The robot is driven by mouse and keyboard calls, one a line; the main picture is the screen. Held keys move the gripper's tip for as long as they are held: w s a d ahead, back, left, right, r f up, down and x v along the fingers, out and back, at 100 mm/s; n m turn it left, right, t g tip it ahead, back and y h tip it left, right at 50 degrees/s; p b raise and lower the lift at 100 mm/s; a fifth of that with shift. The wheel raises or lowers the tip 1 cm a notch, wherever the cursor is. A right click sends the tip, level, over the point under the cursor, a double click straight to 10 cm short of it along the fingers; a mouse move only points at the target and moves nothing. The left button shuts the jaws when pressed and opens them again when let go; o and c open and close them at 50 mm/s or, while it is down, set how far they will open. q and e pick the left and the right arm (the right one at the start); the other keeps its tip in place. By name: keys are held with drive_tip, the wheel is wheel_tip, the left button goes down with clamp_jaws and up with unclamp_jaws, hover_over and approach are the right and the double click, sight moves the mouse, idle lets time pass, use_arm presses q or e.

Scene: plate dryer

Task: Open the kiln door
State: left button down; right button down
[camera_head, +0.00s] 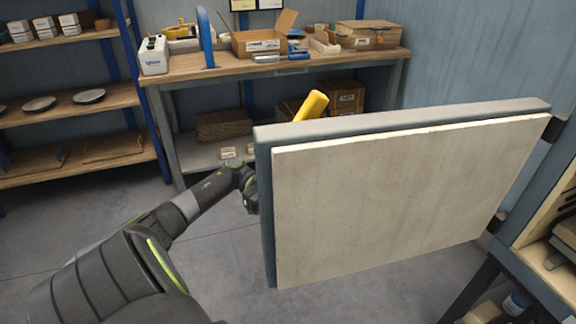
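The kiln door (400,190) stands swung wide open, with its pale inner lining facing me and a blue-grey frame around it. Its hinge side is at the right, by the kiln body (545,225), part of which shows at the right edge. My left arm reaches in from the lower left, and its wrist is at the door's free left edge. The fingers of my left gripper are hidden behind the door, so I cannot tell whether they touch it. A yellow rounded bar (311,106) shows above the door's top edge; its lower part is hidden. My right gripper is out of view.
A workbench (215,68) with boxes and tools stands at the back. Shelves (70,105) with plates and small boxes are at the left. Bare grey floor (215,255) lies left of the door. A dark stand (470,290) is below the kiln.

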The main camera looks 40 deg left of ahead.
use_arm(q)
drive_tip(key=shift+f, duration=0.1)
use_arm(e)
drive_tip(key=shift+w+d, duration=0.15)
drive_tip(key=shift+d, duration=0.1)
use_arm(q)
drive_tip(key=c, duration=1.3)
unclamp_jaws()
drive_tip(key=shift+w+d, duration=0.15)
drive_tip(key=shift+w, duration=0.05)
drive_tip(key=shift+c, duration=0.2)
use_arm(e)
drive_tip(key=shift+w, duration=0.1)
use_arm(q)
drive_tip(key=shift+s+a, duration=0.1)
drive_tip(key=shift+a, duration=0.1)
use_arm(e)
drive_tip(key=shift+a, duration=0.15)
